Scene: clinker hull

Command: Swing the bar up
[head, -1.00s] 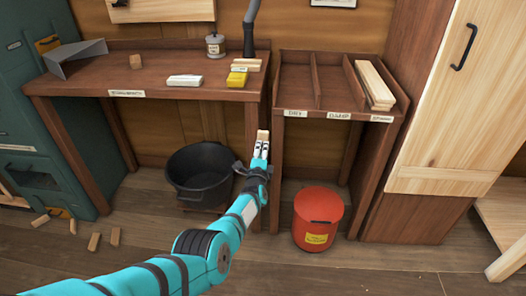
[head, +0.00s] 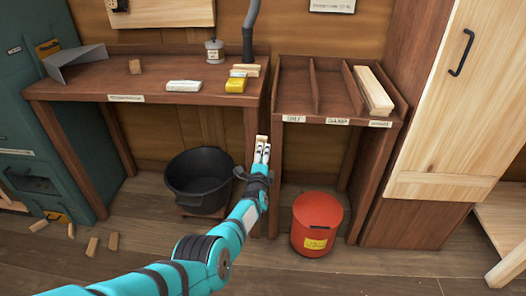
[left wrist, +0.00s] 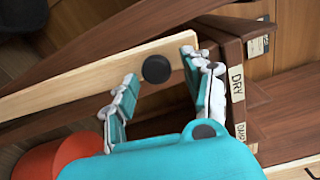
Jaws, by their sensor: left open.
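A pale wooden bar (left wrist: 85,85) runs slantwise across the left wrist view, with a round black knob (left wrist: 156,69) on its face. My left gripper (left wrist: 159,66) is open, its two fingers on either side of the knob. I cannot tell whether they touch the bar. In the head view my left gripper (head: 262,152) is at the gap between the two benches, with a small pale end of the bar (head: 262,138) showing just beyond its fingertips. The rest of the bar is hidden there. My right gripper is in neither view.
The left bench (head: 130,88) holds several blocks and a can. The divided bench (head: 290,104) on the right has labels and pale planks (head: 374,88). Below stand a black tub (head: 200,180) and a red bin (head: 316,222). Small blocks lie on the floor at left.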

